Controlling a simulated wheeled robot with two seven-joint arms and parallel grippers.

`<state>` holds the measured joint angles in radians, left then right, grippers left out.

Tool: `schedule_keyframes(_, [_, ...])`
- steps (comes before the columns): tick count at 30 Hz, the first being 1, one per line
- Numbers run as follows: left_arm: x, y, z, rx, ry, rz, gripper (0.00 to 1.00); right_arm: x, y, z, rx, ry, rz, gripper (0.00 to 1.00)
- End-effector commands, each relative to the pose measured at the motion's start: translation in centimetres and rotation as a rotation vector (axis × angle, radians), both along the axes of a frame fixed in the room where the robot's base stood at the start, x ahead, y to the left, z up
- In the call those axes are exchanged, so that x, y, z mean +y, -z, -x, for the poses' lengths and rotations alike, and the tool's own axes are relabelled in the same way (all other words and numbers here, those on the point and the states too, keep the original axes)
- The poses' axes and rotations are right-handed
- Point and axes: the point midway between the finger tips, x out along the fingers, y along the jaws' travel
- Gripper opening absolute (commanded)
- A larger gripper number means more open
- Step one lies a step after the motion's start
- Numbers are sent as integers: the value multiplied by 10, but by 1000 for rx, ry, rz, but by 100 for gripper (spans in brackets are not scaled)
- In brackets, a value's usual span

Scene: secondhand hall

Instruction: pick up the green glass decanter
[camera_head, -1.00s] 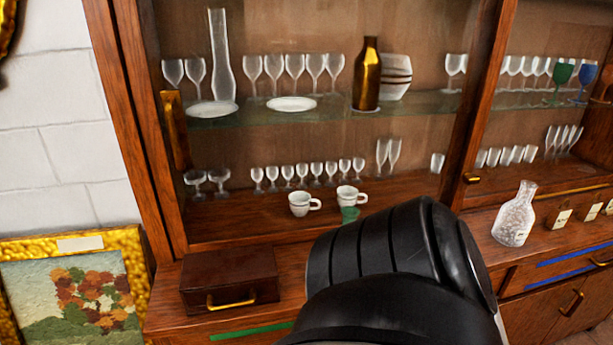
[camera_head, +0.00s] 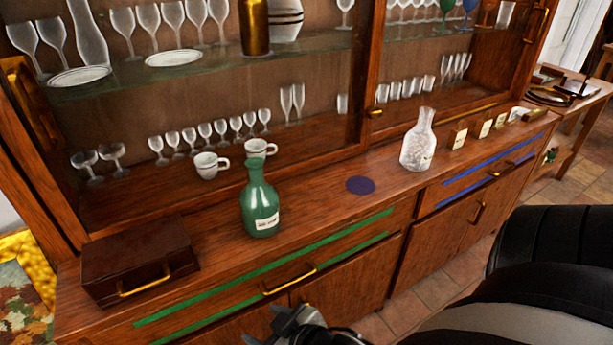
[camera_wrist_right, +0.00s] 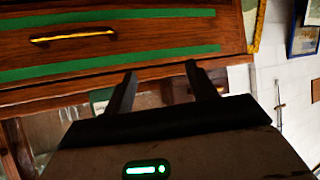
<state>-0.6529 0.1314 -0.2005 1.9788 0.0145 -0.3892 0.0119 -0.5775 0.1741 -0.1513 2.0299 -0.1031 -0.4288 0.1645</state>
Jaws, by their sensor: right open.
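The green glass decanter (camera_head: 261,205) stands upright on the cabinet's counter in the head view, with a pale label on its front. My right gripper (camera_head: 287,318) shows partly at the bottom edge, in front of the drawer fronts and below the decanter, apart from it. In the right wrist view its two fingers (camera_wrist_right: 163,84) are spread with nothing between them, towards the counter edge. A green patch (camera_wrist_right: 100,96) beside one finger there looks like part of the decanter, mostly hidden. My left gripper is not in view.
A clear decanter (camera_head: 418,142) and a dark blue disc (camera_head: 361,185) are to the right on the counter. A brown box (camera_head: 138,258) is to the left. Two white cups (camera_head: 210,165) and several glasses stand behind. Drawer handles (camera_head: 290,280) jut out below.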

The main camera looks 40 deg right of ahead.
Motion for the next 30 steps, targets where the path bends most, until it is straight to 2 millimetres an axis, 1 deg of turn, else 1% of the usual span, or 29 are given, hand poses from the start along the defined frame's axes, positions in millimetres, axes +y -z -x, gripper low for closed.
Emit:
schedule_keyframes(1, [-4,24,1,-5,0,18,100,-22,-5,-28,-88,46,20,57])
schedule_keyframes(2, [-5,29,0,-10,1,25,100,-34,-18,-41,-137,80,24,57])
schedule_keyframes(3, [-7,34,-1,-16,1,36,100,-50,-37,-55,-204,127,31,57])
schedule_keyframes(4, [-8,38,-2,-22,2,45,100,-62,-52,-64,-254,161,33,57])
schedule_keyframes(5, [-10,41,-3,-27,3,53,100,-72,-67,-71,-303,195,33,57])
schedule_keyframes(6, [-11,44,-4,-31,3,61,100,-85,-87,-77,-366,235,30,57])
schedule_keyframes(9, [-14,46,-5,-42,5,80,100,-107,-128,-82,-492,315,17,57])
schedule_keyframes(12, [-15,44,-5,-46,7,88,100,-119,-152,-85,-559,355,5,57])
schedule_keyframes(14, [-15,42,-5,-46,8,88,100,-122,-159,-92,-572,363,3,57])
schedule_keyframes(17, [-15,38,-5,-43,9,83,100,-127,-163,-110,-573,365,3,57])
schedule_keyframes(21, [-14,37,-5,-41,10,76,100,-134,-162,-141,-570,364,3,57])
schedule_keyframes(24, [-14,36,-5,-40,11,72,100,-139,-161,-160,-568,365,1,57])
schedule_keyframes(27, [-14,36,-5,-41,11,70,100,-142,-160,-175,-568,364,1,57])
schedule_keyframes(30, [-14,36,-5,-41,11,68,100,-143,-159,-183,-566,363,-1,57])
